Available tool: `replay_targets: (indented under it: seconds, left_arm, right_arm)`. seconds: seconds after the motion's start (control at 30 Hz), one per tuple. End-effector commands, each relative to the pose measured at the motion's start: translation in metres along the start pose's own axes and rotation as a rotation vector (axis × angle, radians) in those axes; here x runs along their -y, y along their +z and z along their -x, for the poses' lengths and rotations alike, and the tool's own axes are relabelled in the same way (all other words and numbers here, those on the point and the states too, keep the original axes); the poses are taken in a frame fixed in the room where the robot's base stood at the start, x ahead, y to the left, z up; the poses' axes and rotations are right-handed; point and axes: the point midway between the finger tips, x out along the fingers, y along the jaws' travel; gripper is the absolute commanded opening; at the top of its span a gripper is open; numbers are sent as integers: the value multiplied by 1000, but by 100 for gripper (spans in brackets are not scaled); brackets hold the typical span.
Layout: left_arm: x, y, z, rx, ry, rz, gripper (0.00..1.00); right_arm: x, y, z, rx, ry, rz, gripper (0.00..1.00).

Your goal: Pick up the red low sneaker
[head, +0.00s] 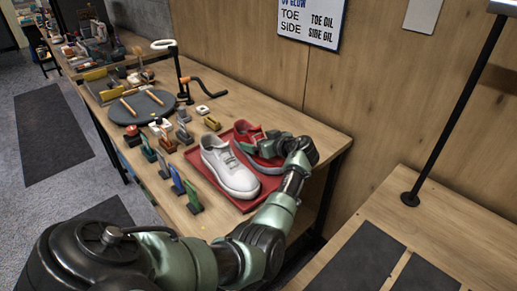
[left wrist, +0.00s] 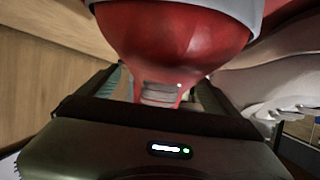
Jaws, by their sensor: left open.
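The red low sneaker (head: 247,133) stands on a red tray (head: 243,205) on the wooden bench, beside a white sneaker (head: 229,166). My left gripper (head: 275,145) is at the red sneaker and hides part of it in the head view. In the left wrist view the red sneaker (left wrist: 175,45) fills the top middle, with its narrow red part between the open fingers of my left gripper (left wrist: 158,95). I cannot tell whether the fingers touch it. The white sneaker (left wrist: 285,85) shows at the right there. My right gripper is not in view.
Several small tools and brushes (head: 178,180) stand left of the tray. A round dark mat (head: 142,107) with sticks lies farther back, near a black stand with a crank (head: 182,80). A wooden wall (head: 240,50) rises behind the bench.

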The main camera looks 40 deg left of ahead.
Motion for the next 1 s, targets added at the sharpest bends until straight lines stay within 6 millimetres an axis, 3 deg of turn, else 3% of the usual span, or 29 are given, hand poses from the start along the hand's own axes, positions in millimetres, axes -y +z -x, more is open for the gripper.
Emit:
replay_targets:
  seconds: [0.03, 0.33, 0.73, 0.87, 1.0]
  left_arm:
    - [0, 0, 0, 0, 0, 0, 90]
    - [0, 0, 0, 0, 0, 0, 8]
    - [-1, -9, 4, -3, 1, 4, 8]
    - [-1, -25, 11, -4, 2, 7, 8]
    - [-1, -53, 22, -4, 2, 9, 8]
  right_arm:
    - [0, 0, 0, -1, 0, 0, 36]
    - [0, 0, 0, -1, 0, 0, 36]
    - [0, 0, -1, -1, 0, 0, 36]
    - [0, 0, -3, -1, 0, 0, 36]
    - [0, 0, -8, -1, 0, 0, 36]
